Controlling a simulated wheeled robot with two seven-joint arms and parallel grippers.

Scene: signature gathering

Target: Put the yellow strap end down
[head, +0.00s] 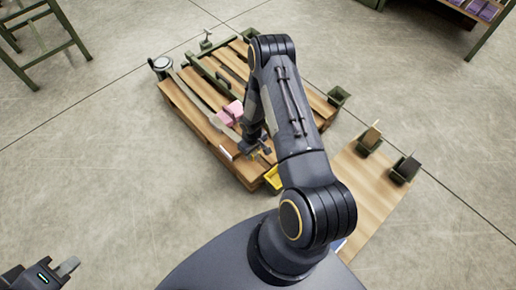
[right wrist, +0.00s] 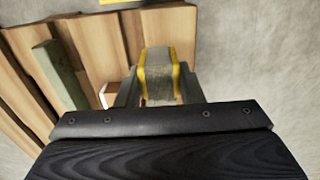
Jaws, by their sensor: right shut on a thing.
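The yellow strap end (right wrist: 158,66), a grey piece with yellow edges, sits between the fingers of my right gripper (right wrist: 159,88) in the right wrist view. The gripper is shut on it. In the head view my right gripper (head: 257,151) is low over the near edge of the wooden pallet (head: 196,118), partly hidden by my own arm. Whether the strap end touches the pallet cannot be told. My left gripper (head: 67,267) is at the lower left, far from the pallet, and its jaw gap is not clear.
A pink object (head: 230,112) lies on the pallet beside my right arm. A wooden board (head: 367,190) with dark holders (head: 405,170) is to the right.

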